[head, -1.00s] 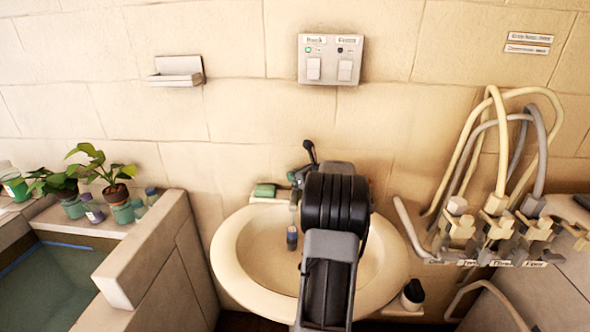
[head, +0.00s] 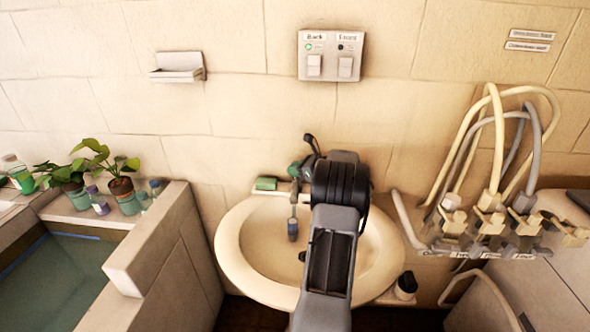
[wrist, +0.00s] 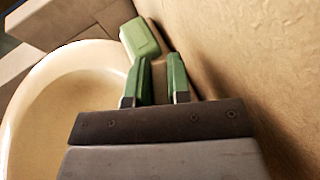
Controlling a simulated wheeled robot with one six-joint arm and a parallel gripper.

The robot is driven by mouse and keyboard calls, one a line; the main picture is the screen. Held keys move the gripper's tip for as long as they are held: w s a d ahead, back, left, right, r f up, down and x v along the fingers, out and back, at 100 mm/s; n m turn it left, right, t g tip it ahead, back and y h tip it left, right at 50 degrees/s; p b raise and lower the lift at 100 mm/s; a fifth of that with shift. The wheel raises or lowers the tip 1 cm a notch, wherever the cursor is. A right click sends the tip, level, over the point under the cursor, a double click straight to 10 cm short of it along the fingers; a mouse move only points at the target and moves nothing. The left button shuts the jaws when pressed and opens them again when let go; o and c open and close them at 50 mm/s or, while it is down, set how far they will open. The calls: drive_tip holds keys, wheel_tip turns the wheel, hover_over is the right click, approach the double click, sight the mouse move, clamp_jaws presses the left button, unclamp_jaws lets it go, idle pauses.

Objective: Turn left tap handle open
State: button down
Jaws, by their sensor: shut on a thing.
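The cream washbasin (head: 228,245) stands against the wall, and its left rim shows in the wrist view (wrist: 22,95). A grey tap spout (head: 293,212) with a dark blue end reaches over the bowl. My gripper (head: 294,171) is at the back rim, left of my dark arm. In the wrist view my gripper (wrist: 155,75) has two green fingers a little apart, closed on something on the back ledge. I take it to be the left tap handle, but it is mostly hidden between the fingers. My arm covers the right part of the back ledge.
A green soap-like block (head: 265,183) lies on the back ledge just left of my gripper. It also shows in the wrist view (wrist: 140,38). The wall is close behind. Potted plants (head: 121,188) stand at left, hoses with cream valves (head: 490,203) at right.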

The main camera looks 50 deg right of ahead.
drive_tip(key=c, duration=1.1)
unclamp_jaws()
drive_tip(key=shift+o, duration=0.2)
drive_tip(key=shift+r, duration=0.25)
wheel_tip(320, 180, up, 2)
drive_tip(key=shift+r, duration=0.15)
drive_tip(key=s+a+r+b, duration=0.1)
drive_tip(key=s+a+r, duration=0.8)
drive_tip(key=s+r, duration=0.1)
drive_tip(key=shift+s, duration=0.4)
drive_tip(key=shift+r, duration=0.1)
